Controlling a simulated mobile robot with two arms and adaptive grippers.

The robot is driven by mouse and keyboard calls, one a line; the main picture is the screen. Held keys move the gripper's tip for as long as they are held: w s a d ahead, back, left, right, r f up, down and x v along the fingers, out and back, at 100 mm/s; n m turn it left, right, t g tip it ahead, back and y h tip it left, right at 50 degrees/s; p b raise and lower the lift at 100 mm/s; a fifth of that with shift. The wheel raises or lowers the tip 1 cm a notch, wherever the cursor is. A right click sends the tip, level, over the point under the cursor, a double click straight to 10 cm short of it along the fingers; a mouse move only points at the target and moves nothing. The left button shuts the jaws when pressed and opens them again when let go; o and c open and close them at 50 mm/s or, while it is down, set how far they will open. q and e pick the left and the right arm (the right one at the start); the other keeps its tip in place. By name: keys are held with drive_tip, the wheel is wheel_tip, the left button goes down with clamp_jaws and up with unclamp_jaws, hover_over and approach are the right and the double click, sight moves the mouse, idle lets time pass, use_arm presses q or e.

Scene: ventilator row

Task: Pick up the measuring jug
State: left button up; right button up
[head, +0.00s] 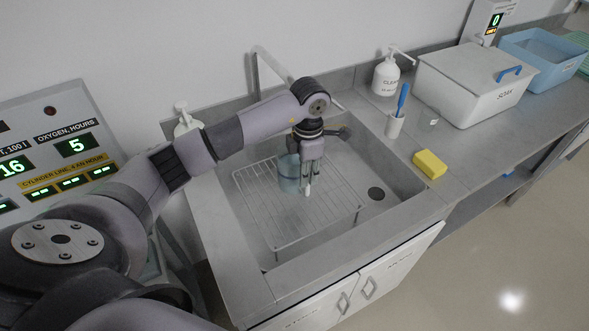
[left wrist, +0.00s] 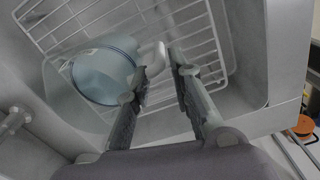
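The measuring jug (head: 288,173) is a translucent blue-grey vessel on the wire rack in the sink. In the left wrist view the jug (left wrist: 103,72) is left of the fingers, with its pale handle (left wrist: 154,54) toward them. My left gripper (head: 311,178) reaches down into the sink beside the jug, at its handle side. In the left wrist view the left gripper (left wrist: 159,66) has its fingers apart, with the handle at the gap between the tips. Contact with the handle cannot be told. My right gripper is not in view.
The wire rack (head: 262,209) lies in the steel sink (head: 395,168), with a faucet (head: 262,62) behind. Right of it are a brush holder (head: 395,125), yellow sponge (head: 429,164), pump bottle (head: 386,78), lidded white bin (head: 470,92) and blue tub (head: 553,70).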

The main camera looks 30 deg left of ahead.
sight(307, 197)
use_arm(q)
drive_tip(key=shift+f+p, duration=0.3)
drive_tip(key=f+p, duration=0.1)
drive_tip(key=f, duration=0.2)
drive_tip(key=shift+w+d+f+p, duration=0.1)
drive_tip(key=shift+d+f+p, duration=0.1)
drive_tip(key=shift+f+p, duration=0.2)
drive_tip(key=shift+f, duration=0.45)
clamp_jaws()
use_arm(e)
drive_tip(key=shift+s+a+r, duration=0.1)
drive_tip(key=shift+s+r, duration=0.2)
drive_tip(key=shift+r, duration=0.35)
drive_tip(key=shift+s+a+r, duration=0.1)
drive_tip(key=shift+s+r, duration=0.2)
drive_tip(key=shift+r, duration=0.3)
use_arm(q)
drive_tip(key=shift+w+r, duration=0.1)
drive_tip(key=shift+r, duration=0.05)
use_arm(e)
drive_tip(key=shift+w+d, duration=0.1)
